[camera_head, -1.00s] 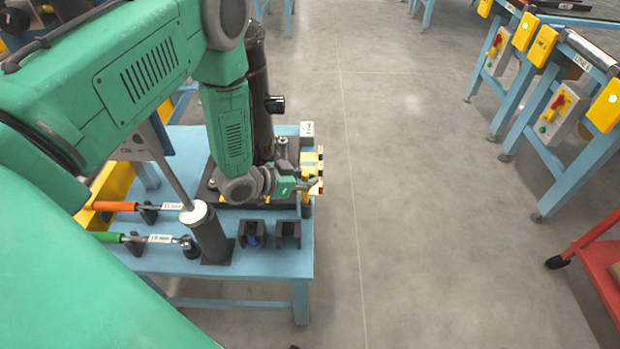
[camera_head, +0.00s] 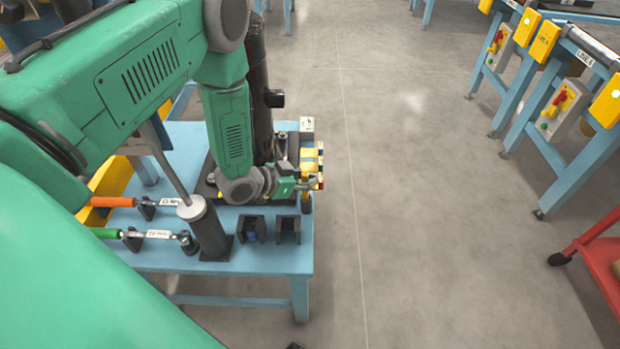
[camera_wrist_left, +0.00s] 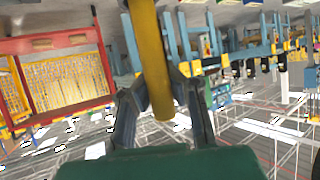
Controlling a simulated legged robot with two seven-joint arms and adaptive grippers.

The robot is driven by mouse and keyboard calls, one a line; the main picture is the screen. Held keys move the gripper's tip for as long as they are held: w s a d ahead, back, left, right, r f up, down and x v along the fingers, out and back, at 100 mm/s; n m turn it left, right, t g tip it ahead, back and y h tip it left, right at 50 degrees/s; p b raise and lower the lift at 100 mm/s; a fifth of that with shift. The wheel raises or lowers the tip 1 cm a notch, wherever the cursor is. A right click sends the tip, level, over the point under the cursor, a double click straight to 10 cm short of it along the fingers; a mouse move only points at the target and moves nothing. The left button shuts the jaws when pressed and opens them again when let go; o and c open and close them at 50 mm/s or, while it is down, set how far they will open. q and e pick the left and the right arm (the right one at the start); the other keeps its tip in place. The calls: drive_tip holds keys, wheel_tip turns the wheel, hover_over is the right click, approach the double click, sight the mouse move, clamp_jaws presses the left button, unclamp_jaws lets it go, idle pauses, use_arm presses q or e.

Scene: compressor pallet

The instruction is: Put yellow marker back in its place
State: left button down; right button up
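A yellow marker (camera_wrist_left: 152,50) runs down from the top of the left wrist view and ends between the two fingers of my left gripper (camera_wrist_left: 163,92). The fingers close in on both sides of it. In the head view, my left gripper (camera_head: 312,184) is over the right edge of the blue table (camera_head: 275,262). My right gripper is not in view.
A dark cylinder on a base (camera_head: 208,232), an orange-handled tool (camera_head: 112,202) and a green-handled tool (camera_head: 106,233) are at the left. A black upright cylinder (camera_head: 258,100) stands behind my gripper.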

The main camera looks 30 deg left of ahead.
use_arm(q)
drive_tip(key=shift+f+b, duration=0.3)
drive_tip(key=shift+f, duration=0.2)
drive_tip(key=c, duration=1.6)
unclamp_jaws()
drive_tip(key=shift+c, duration=0.2)
drive_tip(key=shift+r, duration=0.1)
wheel_tip(320, 180, up, 10)
